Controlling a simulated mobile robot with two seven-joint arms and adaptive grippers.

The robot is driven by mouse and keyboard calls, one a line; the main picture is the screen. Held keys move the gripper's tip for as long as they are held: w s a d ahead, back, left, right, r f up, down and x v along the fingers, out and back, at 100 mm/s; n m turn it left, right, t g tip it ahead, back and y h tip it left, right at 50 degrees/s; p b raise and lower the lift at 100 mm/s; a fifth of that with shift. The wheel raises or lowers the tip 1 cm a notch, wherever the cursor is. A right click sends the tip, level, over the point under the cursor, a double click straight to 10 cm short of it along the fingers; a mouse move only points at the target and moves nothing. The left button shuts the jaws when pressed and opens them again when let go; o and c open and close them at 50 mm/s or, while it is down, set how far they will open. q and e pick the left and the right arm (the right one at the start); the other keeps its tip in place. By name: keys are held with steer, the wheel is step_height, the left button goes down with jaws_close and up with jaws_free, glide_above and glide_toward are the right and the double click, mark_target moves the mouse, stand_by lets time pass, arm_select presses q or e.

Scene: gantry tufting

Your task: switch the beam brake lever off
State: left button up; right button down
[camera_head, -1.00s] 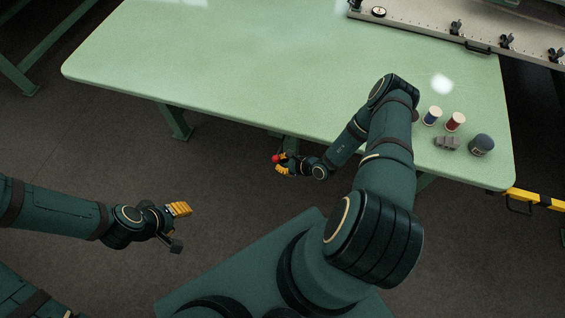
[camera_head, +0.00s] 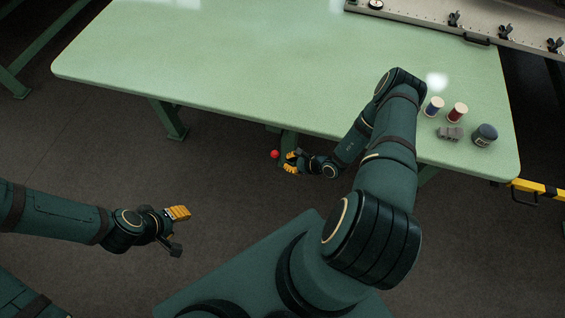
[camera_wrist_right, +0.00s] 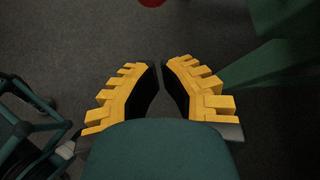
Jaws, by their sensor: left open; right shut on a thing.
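A small red ball (camera_head: 275,154), which looks like the brake lever's knob, is by a green table leg under the table's front edge. I cannot make out the lever's shaft. My right gripper (camera_head: 288,161) is just right of the red ball, apart from it. In the right wrist view its yellow-backed fingers (camera_wrist_right: 160,72) are drawn together with a narrow gap, and I see nothing between them. The red ball (camera_wrist_right: 152,3) is cut off at that view's top edge, beyond the fingertips. My left gripper (camera_head: 182,230) is open and empty over the floor, far from the lever.
The pale green table (camera_head: 230,75) is mostly clear. Thread spools (camera_head: 457,112), a grey block (camera_head: 450,133) and a dark jar (camera_head: 484,135) stand at its right end. A metal beam with clamps (camera_head: 520,30) lies at the back right. A yellow-black bar (camera_head: 535,188) is at the right.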

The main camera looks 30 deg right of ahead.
arm_select(q)
steer(key=shift+s+d+r, duration=0.1)
steer(key=shift+r, duration=0.35)
arm_select(e)
steer(key=v, duration=0.7)
steer(key=shift+s+r, duration=0.25)
steer(key=shift+s, duration=0.05)
steer(key=s+a+r+n+g+y+b, duration=0.1)
steer(key=s+a+r+n+g+b, duration=0.15)
steer(key=a+n+g, duration=0.45)
steer(key=s+a+r+n+g+b, duration=0.15)
steer(key=s+a+n+g, duration=0.25)
steer(key=a+n, duration=0.5)
arm_select(q)
step_height(320, 180, down, 7)
steer(key=b, duration=0.1)
steer(key=shift+s+d+r+b, duration=0.2)
steer(key=shift+s+b, duration=0.1)
steer(key=shift+b, duration=0.1)
arm_select(e)
steer(key=w+a+r+n+t+h, duration=0.2)
steer(key=w+a+r+n+t, duration=0.1)
steer(key=a+r+n, duration=0.3)
steer(key=shift+w+a+n, duration=0.7)
steer(key=shift+w+n, duration=0.2)
steer(key=shift+n, duration=0.3)
